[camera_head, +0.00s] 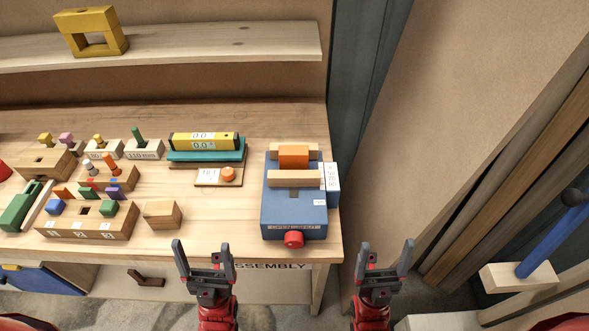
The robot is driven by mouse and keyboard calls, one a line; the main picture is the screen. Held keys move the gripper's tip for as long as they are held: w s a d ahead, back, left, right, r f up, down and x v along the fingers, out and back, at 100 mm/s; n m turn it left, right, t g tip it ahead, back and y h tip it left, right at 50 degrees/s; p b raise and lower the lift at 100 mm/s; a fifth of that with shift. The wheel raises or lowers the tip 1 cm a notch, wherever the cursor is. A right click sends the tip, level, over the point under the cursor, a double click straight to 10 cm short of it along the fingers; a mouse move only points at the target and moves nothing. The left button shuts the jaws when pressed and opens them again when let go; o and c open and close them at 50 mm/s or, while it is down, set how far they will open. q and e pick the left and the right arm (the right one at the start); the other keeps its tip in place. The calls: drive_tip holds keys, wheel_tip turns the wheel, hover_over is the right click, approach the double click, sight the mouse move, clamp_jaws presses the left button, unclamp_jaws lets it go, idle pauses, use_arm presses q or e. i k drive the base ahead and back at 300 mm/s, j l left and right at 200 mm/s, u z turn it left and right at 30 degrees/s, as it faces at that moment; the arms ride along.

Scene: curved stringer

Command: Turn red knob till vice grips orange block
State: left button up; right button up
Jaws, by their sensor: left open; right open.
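The blue vice (293,208) stands at the right end of the wooden table, with two light wooden jaws across its top. The orange block (293,157) sits between the rear jaw and the front jaw (295,178); whether both jaws touch it is hard to tell. The red knob (293,239) is on the vice's front face, near the table's front edge. My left gripper (202,262) is open and empty, in front of the table edge, left of the knob. My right gripper (385,262) is open and empty, right of the knob and beyond the table's right side.
A plain wooden cube (162,214) and a numbered block tray (88,224) lie left of the vice. A yellow level (203,141) on a teal base and a small board with an orange button (228,174) stand nearby. A shelf (190,45) runs behind.

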sight(293, 239)
drive_tip(key=k, duration=0.95)
drive_tip(key=i, duration=0.5)
